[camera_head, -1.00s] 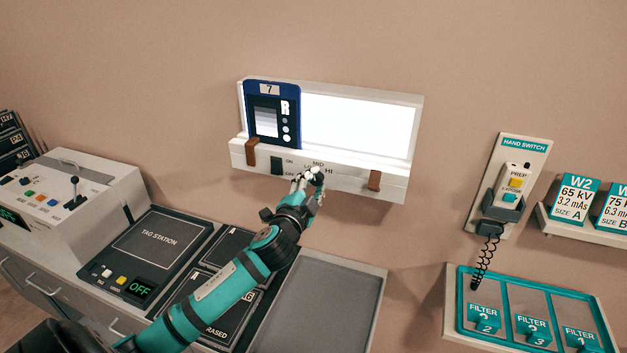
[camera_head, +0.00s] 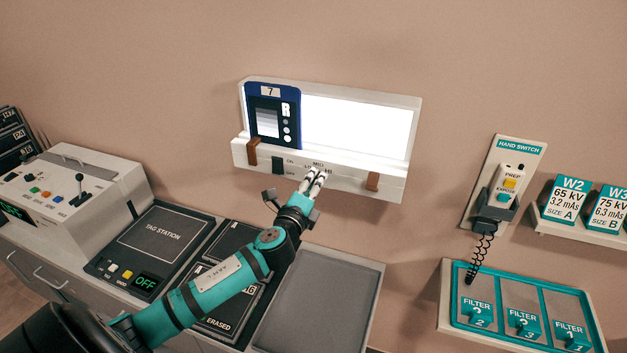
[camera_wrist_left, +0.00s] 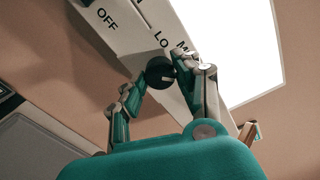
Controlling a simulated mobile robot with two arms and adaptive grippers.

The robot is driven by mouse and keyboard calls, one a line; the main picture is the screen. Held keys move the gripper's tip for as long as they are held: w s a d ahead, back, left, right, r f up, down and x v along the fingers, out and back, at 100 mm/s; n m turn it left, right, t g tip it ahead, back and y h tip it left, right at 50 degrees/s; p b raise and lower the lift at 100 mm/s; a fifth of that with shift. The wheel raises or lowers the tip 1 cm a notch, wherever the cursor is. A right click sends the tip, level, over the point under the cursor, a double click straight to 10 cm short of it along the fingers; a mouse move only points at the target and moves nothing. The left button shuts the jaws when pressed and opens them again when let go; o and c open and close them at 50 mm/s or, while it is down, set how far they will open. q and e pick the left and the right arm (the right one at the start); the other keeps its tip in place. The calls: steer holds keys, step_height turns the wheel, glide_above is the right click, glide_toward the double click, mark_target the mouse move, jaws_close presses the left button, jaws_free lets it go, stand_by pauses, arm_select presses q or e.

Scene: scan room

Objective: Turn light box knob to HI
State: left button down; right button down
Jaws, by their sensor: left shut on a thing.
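The light box (camera_head: 330,182) is a white wall unit with a brightly lit panel. Its dark round knob (camera_wrist_left: 159,72) has a pale mark and shows in the left wrist view, beside the LO label and a partly hidden label starting with M. My left gripper (camera_head: 315,179) is at the box's front strip in the head view and covers the knob and part of the labels there. In the left wrist view its fingers are on either side of the knob, shut on it. The HI label is mostly hidden by the fingers. My right gripper is not in view.
A blue film marked 7 (camera_head: 263,130) stands on the box's left, near a dark switch (camera_head: 278,165) and brown clips. A counter with a tag station (camera_head: 165,238) and grey tray (camera_head: 318,305) lies below. A hand switch (camera_head: 497,195) and filter tray (camera_head: 452,318) are at right.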

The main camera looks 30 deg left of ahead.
arm_select(q)
steer(key=shift+m+p, duration=0.45)
steer(key=shift+m, duration=0.85)
steer(key=shift+f, duration=0.1)
steer(key=c, duration=0.9)
jaws_free()
steer(key=shift+c, duration=0.2)
steer(key=v, duration=1.2)
